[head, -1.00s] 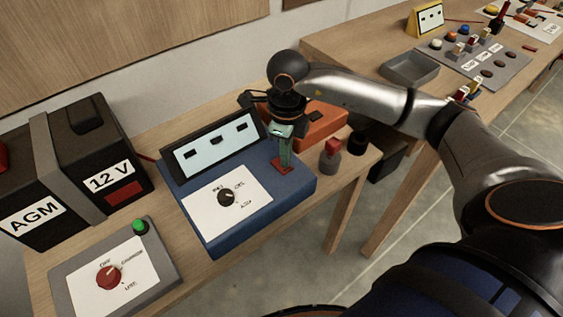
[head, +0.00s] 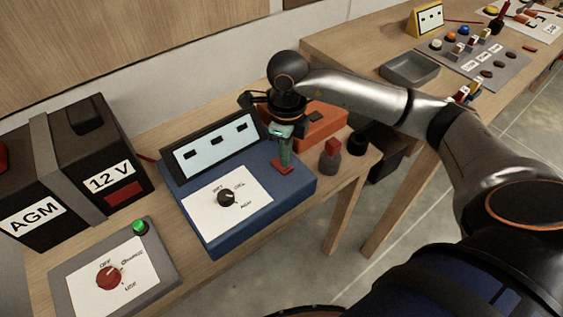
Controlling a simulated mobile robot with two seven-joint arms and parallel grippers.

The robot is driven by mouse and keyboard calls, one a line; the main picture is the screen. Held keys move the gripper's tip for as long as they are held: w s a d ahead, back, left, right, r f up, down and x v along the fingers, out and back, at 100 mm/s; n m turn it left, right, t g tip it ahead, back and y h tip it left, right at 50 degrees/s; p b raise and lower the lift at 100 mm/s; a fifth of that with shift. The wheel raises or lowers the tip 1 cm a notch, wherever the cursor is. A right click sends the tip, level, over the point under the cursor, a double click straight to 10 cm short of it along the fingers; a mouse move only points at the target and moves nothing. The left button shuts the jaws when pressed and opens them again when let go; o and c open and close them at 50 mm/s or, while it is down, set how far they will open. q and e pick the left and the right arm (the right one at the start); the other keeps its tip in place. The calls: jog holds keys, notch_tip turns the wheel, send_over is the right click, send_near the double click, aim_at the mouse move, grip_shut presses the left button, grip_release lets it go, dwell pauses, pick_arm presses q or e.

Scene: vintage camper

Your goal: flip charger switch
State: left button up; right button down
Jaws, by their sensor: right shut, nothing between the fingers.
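The blue charger (head: 220,236) sits on the wooden bench, with a tilted display panel (head: 214,146) at its back. A white label with a black knob (head: 227,198) is on its top face. A red switch (head: 283,168) is at the right part of the charger top. My right gripper (head: 284,160) points down over the red switch, its fingers closed with nothing held. The fingertips are at or just above the switch; I cannot tell if they touch. The fingers partly hide the switch. My left gripper is not in view.
A black AGM 12 V battery (head: 100,150) stands at left. A grey panel with a red knob (head: 109,276) and green button (head: 140,227) lies in front. An orange box (head: 322,124) and a red-topped grey post (head: 331,158) stand right of the charger.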

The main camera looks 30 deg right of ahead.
jog(key=shift+f+b, duration=0.85)
jog(key=shift+f, duration=0.1)
dwell(0.9)
jog(key=shift+r+p, duration=2.4)
jog(key=shift+r, duration=1.2)
jog(key=shift+f, duration=0.1)
